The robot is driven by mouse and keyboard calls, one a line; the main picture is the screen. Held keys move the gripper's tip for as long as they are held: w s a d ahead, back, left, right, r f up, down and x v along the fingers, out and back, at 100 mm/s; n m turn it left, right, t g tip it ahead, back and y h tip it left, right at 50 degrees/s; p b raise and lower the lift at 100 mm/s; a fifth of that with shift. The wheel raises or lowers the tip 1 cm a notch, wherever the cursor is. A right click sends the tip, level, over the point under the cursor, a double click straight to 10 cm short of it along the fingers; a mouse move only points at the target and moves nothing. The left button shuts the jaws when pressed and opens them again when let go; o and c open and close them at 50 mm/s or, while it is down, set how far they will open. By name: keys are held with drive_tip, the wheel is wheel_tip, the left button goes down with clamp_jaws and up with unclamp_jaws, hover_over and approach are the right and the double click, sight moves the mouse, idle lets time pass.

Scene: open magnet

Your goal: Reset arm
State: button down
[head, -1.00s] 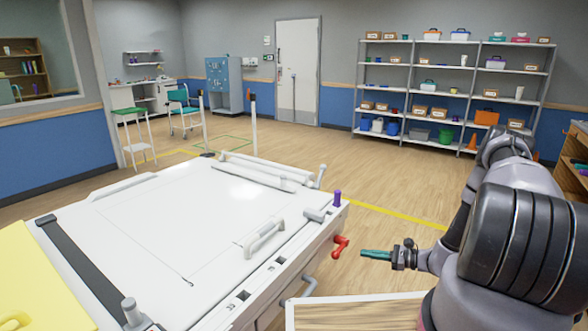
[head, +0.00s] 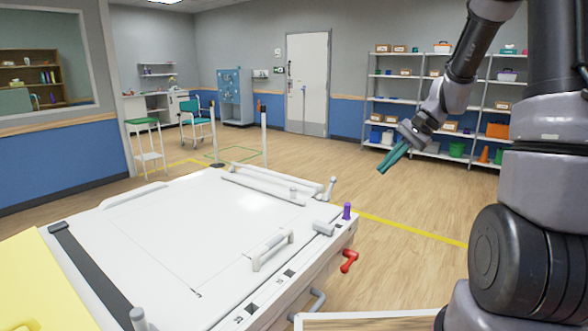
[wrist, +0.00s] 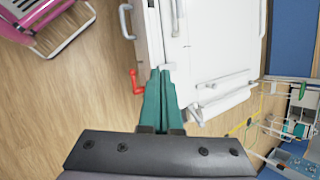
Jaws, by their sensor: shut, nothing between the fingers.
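My gripper (head: 384,168) has teal fingers and hangs from my raised arm at the right of the head view. Its fingers are shut together with nothing between them. It is in the air, to the right of and above the white table-like unit (head: 150,240), apart from it. In the wrist view the gripper (wrist: 161,72) points toward the unit's edge, with a red crank handle (wrist: 137,82) showing just left of the fingertips.
The red handle (head: 349,261) and a purple knob (head: 347,211) sit at the unit's right edge. Shelving (head: 440,100) with boxes stands at the back right. A stool (head: 146,150) and a teal chair (head: 190,115) stand back left. Open floor lies right of the unit.

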drive_tip(key=s+r+n+t+h, duration=0.4)
drive_tip(key=s+r+t+h, duration=0.1)
drive_tip(key=s+r, duration=1.2)
drive_tip(key=shift+s+d+t, duration=0.2)
drive_tip(key=shift+s+t, duration=0.5)
drive_tip(key=shift+t, duration=0.1)
drive_tip(key=shift+a+n, duration=0.1)
drive_tip(key=shift+n, duration=0.2)
